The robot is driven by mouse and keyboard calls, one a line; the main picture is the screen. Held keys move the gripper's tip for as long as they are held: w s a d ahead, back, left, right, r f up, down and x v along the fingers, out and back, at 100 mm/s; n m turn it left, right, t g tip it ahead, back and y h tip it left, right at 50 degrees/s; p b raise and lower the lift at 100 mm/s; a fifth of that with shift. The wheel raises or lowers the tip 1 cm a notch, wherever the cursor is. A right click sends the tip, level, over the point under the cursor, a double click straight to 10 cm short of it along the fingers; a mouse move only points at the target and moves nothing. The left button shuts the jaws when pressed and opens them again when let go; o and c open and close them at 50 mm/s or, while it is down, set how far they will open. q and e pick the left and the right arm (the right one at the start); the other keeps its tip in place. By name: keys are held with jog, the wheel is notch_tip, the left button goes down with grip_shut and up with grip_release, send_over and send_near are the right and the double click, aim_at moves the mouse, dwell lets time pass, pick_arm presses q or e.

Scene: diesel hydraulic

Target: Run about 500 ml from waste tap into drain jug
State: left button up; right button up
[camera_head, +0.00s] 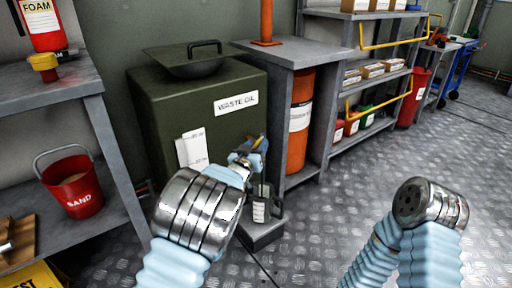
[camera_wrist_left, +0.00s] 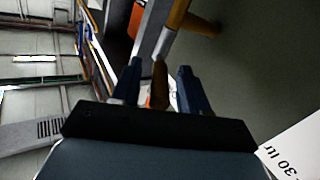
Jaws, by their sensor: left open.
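The green waste oil tank (camera_head: 150,120), labelled WASTE OIL, stands left of centre in the head view. My left gripper (camera_head: 258,147) is at the tank's front right, by the yellowish waste tap (camera_head: 262,138). In the left wrist view the open gripper (camera_wrist_left: 158,84) has its dark fingers on either side of the tap's brownish lever (camera_wrist_left: 160,78); contact cannot be told. The tap's brass body (camera_wrist_left: 172,30) shows beyond. The drain jug (camera_head: 260,209), clear with a dark handle, stands below on a low dark block, partly behind my left arm.
A grey bench (camera_head: 285,48) with an orange drum (camera_head: 299,120) stands right of the tank. A red sand bucket (camera_head: 72,186) is on the left shelf. Shelving with yellow rails (camera_head: 385,91) lies behind. The tread-plate floor (camera_head: 350,180) at right is clear.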

pick_arm(q)
grip_shut()
jog(key=shift+a, duration=0.1)
pick_arm(e)
jog(key=shift+f, duration=0.1)
dwell(0.3)
